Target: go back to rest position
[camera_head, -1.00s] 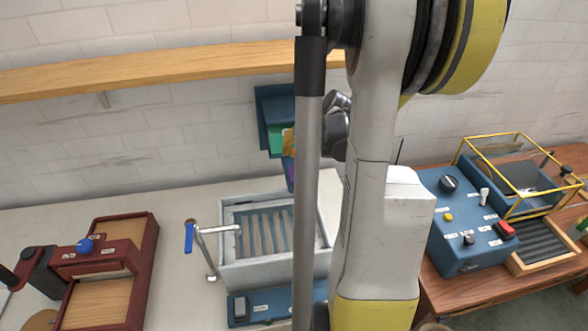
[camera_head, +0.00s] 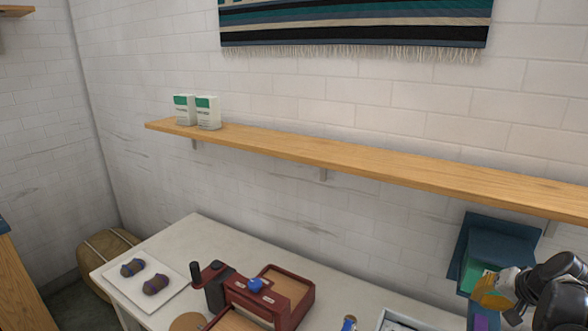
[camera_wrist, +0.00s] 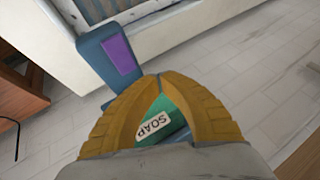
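My gripper (camera_head: 486,289) shows at the right edge in the camera_head view, in front of a blue wall unit (camera_head: 492,240) with a green panel (camera_head: 470,272). In the camera_wrist view the yellow fingertips of my gripper (camera_wrist: 160,77) meet, with nothing visible pinched between them. Through the gap behind the tips I see the green panel with a "SOAP" label (camera_wrist: 155,126). A blue part with a purple panel (camera_wrist: 119,54) lies just beyond the fingers. I cannot tell whether the fingers touch the unit.
A wooden shelf (camera_head: 340,158) with two white-and-green boxes (camera_head: 208,112) runs above.

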